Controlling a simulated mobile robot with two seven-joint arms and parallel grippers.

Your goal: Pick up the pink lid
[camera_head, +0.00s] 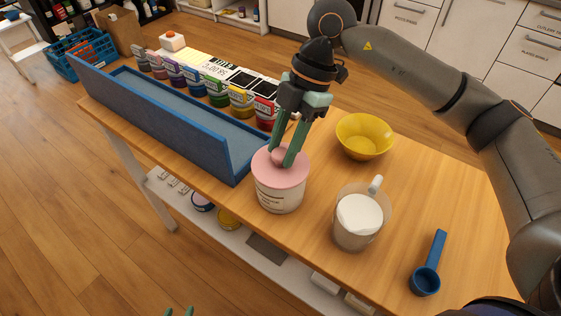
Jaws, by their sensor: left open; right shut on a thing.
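The pink lid (296,169) sits on top of a white tub (279,195) near the front edge of the wooden table. My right gripper (280,160) comes down from above and is shut on the knob of the pink lid. The lid looks level and in touch with the tub's rim; I cannot tell if there is any gap. The fingers hide part of the knob. Only the green fingertips of my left gripper (178,312) show at the bottom edge, apart and empty, away from the table.
A jug with white contents (358,216), a blue scoop (427,279) and a yellow bowl (365,137) stand right of the tub. A long blue tray (150,106) lies left, with several coloured paint jars (217,93) behind it. Free table (400,200) lies right of the jug.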

